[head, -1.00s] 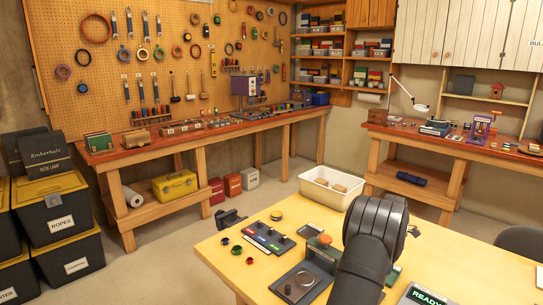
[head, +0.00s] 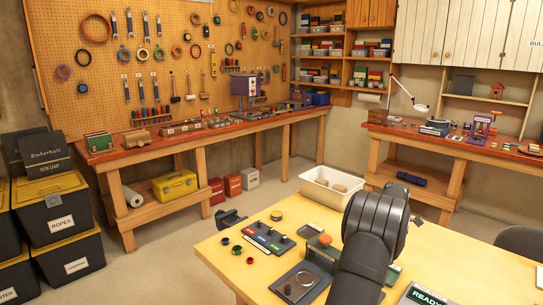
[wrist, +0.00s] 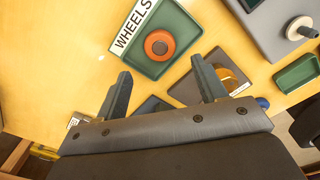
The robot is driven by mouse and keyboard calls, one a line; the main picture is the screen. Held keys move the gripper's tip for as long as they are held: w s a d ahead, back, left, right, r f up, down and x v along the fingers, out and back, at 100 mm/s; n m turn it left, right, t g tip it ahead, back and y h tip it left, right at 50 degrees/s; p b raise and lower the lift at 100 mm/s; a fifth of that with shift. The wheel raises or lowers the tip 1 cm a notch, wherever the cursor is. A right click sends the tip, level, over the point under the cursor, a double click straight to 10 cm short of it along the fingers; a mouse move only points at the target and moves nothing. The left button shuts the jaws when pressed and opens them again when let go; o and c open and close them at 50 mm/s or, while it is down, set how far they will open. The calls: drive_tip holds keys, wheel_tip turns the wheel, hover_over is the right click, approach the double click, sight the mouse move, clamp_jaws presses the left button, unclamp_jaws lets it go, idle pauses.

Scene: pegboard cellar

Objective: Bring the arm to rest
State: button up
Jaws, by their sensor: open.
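My arm (head: 372,235) rises over the front of the yellow table in the head view; the gripper itself is hidden there. In the wrist view my gripper (wrist: 164,82) is open, its two dark fingers well apart with nothing between them. Beyond the fingertips lies a green tray (wrist: 183,28) labelled WHEELS, holding an orange wheel with a dark centre (wrist: 159,44). An orange-yellow rounded part (wrist: 237,78) is partly hidden behind the right finger.
The yellow table (head: 225,275) carries a grey base with a ring (head: 307,279), a dark rack with coloured labels (head: 268,238), small round parts (head: 237,250) and a READY display (head: 428,296). A white bin (head: 310,190) holds brown blocks. A black clamp (head: 231,218) sits at the table's edge.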

wheel_tip(320, 180, down, 6)
drive_tip(key=shift+f, duration=0.15)
wheel_tip(320, 180, up, 4)
drive_tip(key=s+d+r, duration=0.5)
drive_tip(key=s+r, duration=0.2)
drive_tip(key=s, duration=0.3)
drive_tip(key=a+r+m, duration=0.1)
drive_tip(key=a+m, duration=0.2)
drive_tip(key=a, duration=1.9)
drive_tip(key=w+a+f, duration=0.2)
drive_tip(key=a, duration=0.1)
drive_tip(key=w+a+f, duration=0.2)
drive_tip(key=a, duration=0.1)
drive_tip(key=w+a+f, duration=0.3)
drive_tip(key=shift+w+a+f, duration=0.1)
drive_tip(key=shift+a+f, duration=0.1)
drive_tip(key=shift+f, duration=0.45)
